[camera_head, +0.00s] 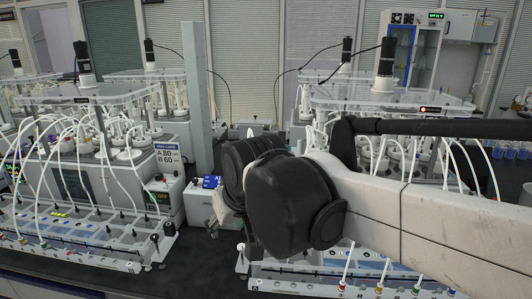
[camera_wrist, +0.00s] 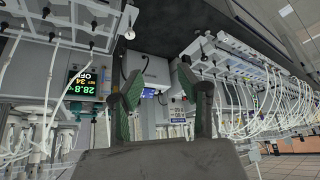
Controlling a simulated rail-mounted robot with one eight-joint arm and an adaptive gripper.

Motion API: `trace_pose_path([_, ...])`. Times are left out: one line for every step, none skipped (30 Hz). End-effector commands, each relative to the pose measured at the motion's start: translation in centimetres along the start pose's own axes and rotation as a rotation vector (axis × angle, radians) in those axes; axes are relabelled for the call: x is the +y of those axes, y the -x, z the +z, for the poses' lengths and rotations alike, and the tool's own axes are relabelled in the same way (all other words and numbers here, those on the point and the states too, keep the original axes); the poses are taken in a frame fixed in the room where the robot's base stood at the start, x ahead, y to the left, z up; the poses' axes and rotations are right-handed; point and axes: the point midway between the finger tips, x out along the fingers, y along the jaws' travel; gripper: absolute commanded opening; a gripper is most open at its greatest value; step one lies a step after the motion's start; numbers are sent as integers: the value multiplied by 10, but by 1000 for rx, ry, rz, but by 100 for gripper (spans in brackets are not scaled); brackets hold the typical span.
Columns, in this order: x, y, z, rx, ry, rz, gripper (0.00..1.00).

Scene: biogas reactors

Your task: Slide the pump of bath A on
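In the head view, a sign (camera_head: 167,157) reading A 80, B 60 is on the bath unit at the left. Below it is a white control box (camera_head: 162,196) whose small display seems to read OFF. A second white box (camera_head: 206,205) with a blue display stands right of it. My arm hides part of the head view. I cannot tell which part is bath A's pump switch.
Reactor racks with tubes stand left (camera_head: 85,100) and right (camera_head: 390,100). A low tray of bottle holders (camera_head: 75,240) lies at the front left, another tray (camera_head: 330,277) below my arm. A tall grey post (camera_head: 197,100) rises between the racks. Dark bench is bare between the trays.

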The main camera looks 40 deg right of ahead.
Motion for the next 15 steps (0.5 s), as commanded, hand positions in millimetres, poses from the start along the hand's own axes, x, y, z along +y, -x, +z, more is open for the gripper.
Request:
trace_pose_path([10, 5, -23, -9, -20, 13, 36])
trace_pose_path([15, 6, -33, -15, -30, 19, 36])
trace_pose_path([22, 6, -47, -22, -44, 27, 36])
trace_pose_path([28, 7, -58, -27, -54, 34, 36])
trace_pose_path([34, 7, -68, -32, -65, 40, 36])
trace_pose_path([42, 7, -82, -40, -78, 48, 36])
trace_pose_path([49, 6, -91, -45, -89, 54, 36])
trace_pose_path([55, 6, -101, -51, -99, 60, 36])
trace_pose_path([65, 5, -114, -58, -113, 68, 36])
trace_pose_path([72, 4, -124, -63, -124, 74, 36])
trace_pose_path([79, 3, -133, -68, -134, 80, 36])
trace_pose_path([89, 1, -145, -76, -148, 88, 36])
trace_pose_path([97, 0, -153, -82, -158, 93, 36])
trace_pose_path([105, -2, -162, -87, -170, 99, 36])
trace_pose_path([116, -4, -173, -94, -183, 106, 36])
